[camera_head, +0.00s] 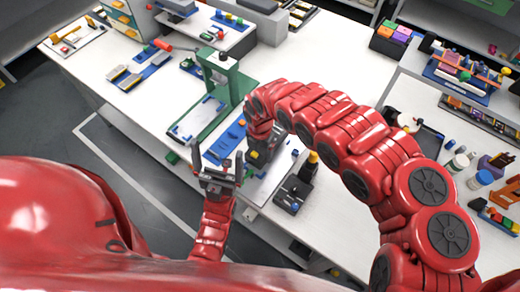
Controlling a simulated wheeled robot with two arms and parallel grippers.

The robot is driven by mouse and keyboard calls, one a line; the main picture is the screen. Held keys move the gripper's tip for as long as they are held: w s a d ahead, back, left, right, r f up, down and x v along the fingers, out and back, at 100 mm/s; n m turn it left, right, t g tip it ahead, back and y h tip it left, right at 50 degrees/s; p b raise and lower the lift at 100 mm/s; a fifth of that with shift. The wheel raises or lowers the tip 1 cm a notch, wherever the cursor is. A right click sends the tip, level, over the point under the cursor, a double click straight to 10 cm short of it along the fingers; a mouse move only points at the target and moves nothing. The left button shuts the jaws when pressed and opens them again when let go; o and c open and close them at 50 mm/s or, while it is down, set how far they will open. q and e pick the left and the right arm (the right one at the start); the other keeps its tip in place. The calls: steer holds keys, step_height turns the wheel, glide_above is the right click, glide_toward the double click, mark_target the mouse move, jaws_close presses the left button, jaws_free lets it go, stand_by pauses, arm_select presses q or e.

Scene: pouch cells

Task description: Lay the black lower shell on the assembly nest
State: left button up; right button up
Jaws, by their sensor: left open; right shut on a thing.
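My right gripper (258,160) reaches over the front of the white table, pointing down. It is shut on a small dark thing, which appears to be the black lower shell; the gripper and arm hide most of it. My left gripper (218,164) is just left of it at the table's front edge, fingers up and apart, open and empty. A blue fixture (222,147), perhaps the assembly nest, lies on the table behind and between the grippers, partly hidden by them. I cannot tell whether the shell touches anything.
A green press stand (217,112) rises behind the grippers. A black tray (291,194) and a dark bottle (309,166) stand right of my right gripper. Blue trays (155,60) lie further back. Bare white table (110,58) shows at the back left.

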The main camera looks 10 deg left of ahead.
mark_target(261, 148)
steer(key=shift+f+b, duration=0.75)
steer(key=shift+f, duration=0.5)
steer(key=shift+f+b, duration=0.8)
steer(key=shift+f, duration=0.25)
stand_by(0.6)
steer(key=o, duration=1.2)
steer(key=shift+o, duration=0.2)
steer(key=shift+r, duration=0.1)
step_height(261, 148, up, 9)
steer(key=shift+w+d+f+b, duration=0.1)
steer(key=shift+w+f+b, duration=0.1)
steer(key=shift+b, duration=0.35)
step_height(261, 148, up, 9)
steer(key=p, duration=0.6)
steer(key=shift+s+p, duration=0.2)
steer(key=shift+p, duration=0.1)
steer(key=shift+f, duration=0.15)
